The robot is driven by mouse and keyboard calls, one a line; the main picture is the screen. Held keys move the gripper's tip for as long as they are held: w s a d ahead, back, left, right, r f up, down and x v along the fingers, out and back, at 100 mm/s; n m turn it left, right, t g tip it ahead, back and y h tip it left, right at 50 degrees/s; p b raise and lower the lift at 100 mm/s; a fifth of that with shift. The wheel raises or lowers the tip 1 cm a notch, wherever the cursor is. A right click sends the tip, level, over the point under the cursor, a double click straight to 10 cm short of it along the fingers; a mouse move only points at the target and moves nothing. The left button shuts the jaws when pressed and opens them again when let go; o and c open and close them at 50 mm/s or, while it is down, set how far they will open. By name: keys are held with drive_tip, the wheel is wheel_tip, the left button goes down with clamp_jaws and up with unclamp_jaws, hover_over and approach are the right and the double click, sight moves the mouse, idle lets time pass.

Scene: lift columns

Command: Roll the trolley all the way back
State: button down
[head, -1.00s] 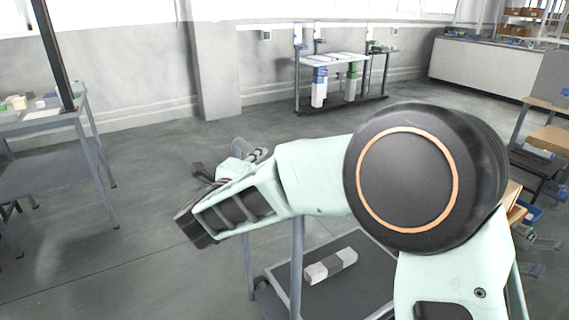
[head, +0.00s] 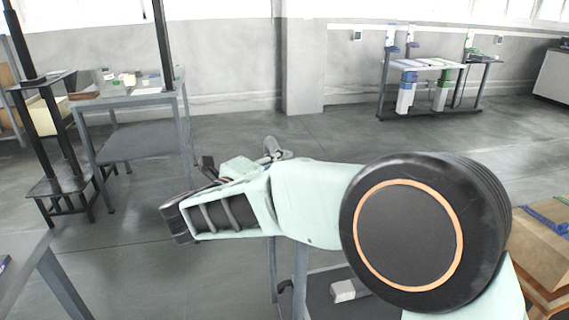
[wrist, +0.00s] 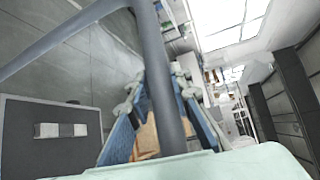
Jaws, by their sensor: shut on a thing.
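The trolley has a dark flat deck (head: 322,305) and grey upright posts (head: 299,270), low in the head view and partly behind my arm. A grey and white block (head: 345,291) lies on the deck. In the wrist view the deck (wrist: 25,155) is at lower left with the block (wrist: 60,130) on it. A grey handle bar (wrist: 158,75) runs down the middle of the wrist view. My gripper (head: 270,152) is shut on the trolley handle; its fingers are mostly hidden behind my arm in the head view.
A grey table (head: 140,98) with small items stands at back left, beside a dark stand (head: 65,150). Another table edge (head: 25,250) is near at lower left. Cardboard boxes (head: 540,250) are close at right. Open floor (head: 235,140) lies between.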

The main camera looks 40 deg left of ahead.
drive_tip(key=shift+s+a, duration=0.15)
drive_tip(key=c, duration=1.7)
unclamp_jaws()
drive_tip(key=shift+c, duration=0.2)
drive_tip(key=v, duration=1.2)
drive_tip(key=shift+f, duration=0.1)
